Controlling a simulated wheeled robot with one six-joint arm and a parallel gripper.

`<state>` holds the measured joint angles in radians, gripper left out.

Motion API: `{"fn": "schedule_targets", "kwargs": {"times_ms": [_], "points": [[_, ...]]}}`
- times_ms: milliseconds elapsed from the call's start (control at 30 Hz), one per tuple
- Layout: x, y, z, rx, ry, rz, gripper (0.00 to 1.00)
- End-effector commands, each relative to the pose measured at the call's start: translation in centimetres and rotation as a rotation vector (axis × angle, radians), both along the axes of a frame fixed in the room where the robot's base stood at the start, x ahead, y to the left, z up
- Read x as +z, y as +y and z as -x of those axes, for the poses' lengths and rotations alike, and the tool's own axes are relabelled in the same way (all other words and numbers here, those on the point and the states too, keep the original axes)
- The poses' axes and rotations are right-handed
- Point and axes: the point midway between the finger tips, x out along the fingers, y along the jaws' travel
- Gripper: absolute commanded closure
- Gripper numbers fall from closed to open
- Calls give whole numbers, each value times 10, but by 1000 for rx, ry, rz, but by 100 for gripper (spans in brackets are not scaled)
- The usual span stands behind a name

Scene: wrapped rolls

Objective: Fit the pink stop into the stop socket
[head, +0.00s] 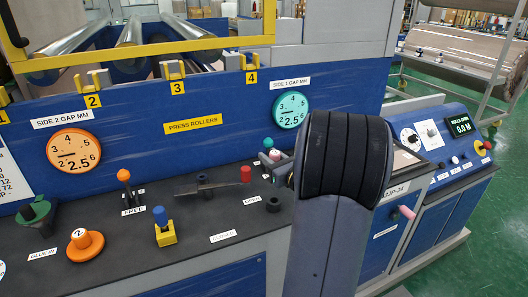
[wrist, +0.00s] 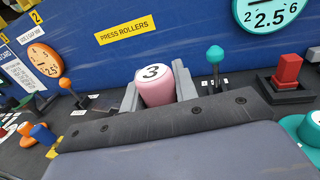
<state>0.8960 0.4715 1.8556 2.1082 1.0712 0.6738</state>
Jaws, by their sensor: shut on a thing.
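The pink stop (wrist: 157,92) has a white top marked 3 and sits between the two grey fingers of my gripper (wrist: 156,98) in the wrist view. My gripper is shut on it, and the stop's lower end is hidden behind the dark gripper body. In the head view a small pink piece (head: 274,155) shows just left of my dark arm, which hides most of the gripper. I cannot tell for sure which fitting is the stop socket. A dark round ring (head: 274,204) lies on the console top at the arm's left edge.
A teal-knobbed lever (wrist: 215,58) and a red block (wrist: 288,70) stand right of the stop. An orange-knobbed lever (head: 125,178), a blue-and-yellow piece (head: 163,228), an orange piece marked 2 (head: 84,244) and a green funnel (head: 36,213) stand on the console. The blue roller panel (head: 175,95) rises behind.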

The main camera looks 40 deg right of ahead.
Motion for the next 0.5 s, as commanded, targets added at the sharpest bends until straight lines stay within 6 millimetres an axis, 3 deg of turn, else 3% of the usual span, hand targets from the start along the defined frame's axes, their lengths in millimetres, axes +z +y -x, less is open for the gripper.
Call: {"fn": "schedule_targets", "kwargs": {"times_ms": [500], "points": [[-22,0,0,0,-1,0,97]]}}
